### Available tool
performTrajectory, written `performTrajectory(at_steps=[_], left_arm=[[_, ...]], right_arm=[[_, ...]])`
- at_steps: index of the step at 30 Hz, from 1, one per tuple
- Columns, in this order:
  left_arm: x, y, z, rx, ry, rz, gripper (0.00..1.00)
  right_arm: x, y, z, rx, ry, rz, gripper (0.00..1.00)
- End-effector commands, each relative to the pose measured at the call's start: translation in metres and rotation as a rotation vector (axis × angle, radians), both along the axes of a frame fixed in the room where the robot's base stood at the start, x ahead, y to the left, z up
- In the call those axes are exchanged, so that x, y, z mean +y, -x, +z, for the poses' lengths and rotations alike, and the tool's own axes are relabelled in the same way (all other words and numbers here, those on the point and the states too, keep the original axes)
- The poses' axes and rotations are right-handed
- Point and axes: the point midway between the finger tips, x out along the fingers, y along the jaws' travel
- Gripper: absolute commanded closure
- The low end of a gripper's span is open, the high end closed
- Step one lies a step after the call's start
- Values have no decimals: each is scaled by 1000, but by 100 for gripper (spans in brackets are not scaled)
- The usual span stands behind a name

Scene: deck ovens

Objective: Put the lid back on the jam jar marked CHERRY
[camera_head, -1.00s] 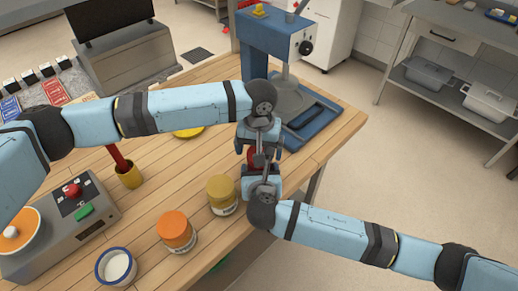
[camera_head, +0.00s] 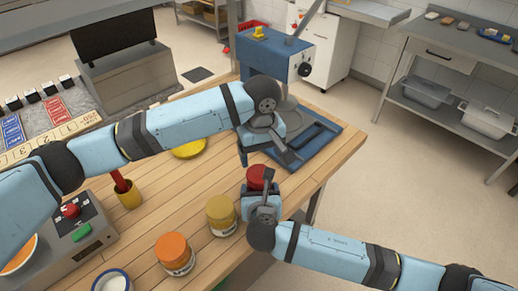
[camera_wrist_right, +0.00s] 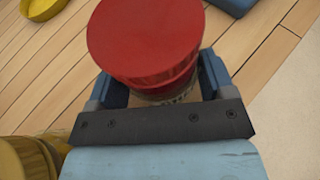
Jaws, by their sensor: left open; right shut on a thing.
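The jar with the red lid (camera_head: 257,176) stands near the table's right edge. In the right wrist view its red lid (camera_wrist_right: 145,40) sits on top, with a red band and a strip of label below; the label is too hidden to read, and I cannot tell whether the lid is fully seated. My right gripper (camera_head: 257,196) is shut around the jar's sides; its fingers also show in the right wrist view (camera_wrist_right: 163,84). My left gripper (camera_head: 268,154) is open and empty, above and beyond the jar, apart from the lid.
A mustard-lidded jar (camera_head: 221,215) and an orange-lidded jar (camera_head: 174,253) stand to the left. A shallow yellow dish (camera_head: 190,149) and a yellow pot (camera_head: 128,194) lie further left. A blue machine (camera_head: 272,57) with a blue base stands behind. Bare wood lies between them.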

Motion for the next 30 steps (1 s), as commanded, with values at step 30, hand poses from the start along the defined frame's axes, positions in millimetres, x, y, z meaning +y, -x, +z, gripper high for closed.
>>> performTrajectory(at_steps=[30], left_arm=[[5,-1,-20,8,-3,448,20]], right_arm=[[0,0,0,0,1,-1,91]])
